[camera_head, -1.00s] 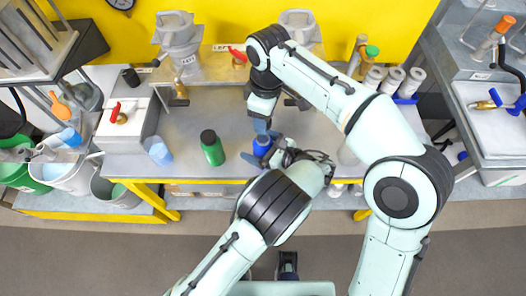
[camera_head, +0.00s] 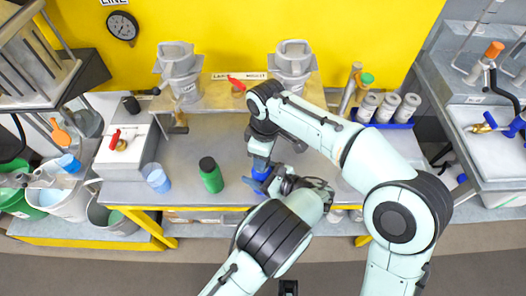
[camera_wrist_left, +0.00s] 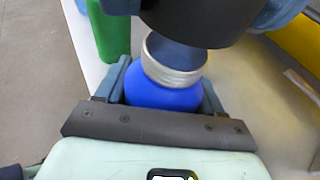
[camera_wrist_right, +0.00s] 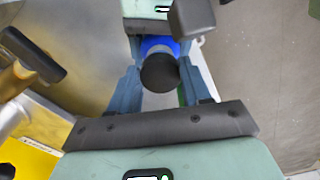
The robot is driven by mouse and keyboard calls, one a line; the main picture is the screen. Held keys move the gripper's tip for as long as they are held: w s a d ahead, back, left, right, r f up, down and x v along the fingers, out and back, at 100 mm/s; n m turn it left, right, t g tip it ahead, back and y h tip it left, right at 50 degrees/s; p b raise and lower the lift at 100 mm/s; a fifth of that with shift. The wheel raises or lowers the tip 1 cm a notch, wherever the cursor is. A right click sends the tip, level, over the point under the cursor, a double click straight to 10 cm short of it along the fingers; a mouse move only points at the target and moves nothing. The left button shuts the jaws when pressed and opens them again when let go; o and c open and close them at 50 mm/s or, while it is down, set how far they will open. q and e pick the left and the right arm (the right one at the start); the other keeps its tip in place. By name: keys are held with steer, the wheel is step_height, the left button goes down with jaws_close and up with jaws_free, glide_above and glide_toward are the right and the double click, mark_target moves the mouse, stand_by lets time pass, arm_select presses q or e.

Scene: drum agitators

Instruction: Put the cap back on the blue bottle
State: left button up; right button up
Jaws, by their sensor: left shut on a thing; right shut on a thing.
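The blue bottle (camera_wrist_left: 165,97) stands upright with a bare silver threaded neck, its mouth partly visible in the left wrist view. My left gripper (camera_wrist_left: 170,95) is shut around the bottle's body. The black cap (camera_wrist_right: 160,73) is between the fingers of my right gripper (camera_wrist_right: 162,80), which is shut on it. In the left wrist view the cap (camera_wrist_left: 195,18) hangs just above and a little right of the neck, slightly tilted, with a small gap at the visible side. In the head view the bottle (camera_head: 260,172) is partly hidden by my grippers, and the cap cannot be made out.
A green bottle with a black cap (camera_head: 211,176) stands left of the blue bottle, and a light blue cup (camera_head: 157,179) is farther left. A shelf (camera_head: 225,92) stands behind. White containers (camera_head: 387,107) sit in a blue tray at the back right.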

mark_target(262, 177)
stand_by(0.5)
steer(key=shift+f, duration=0.85)
steer(key=shift+f, duration=0.55)
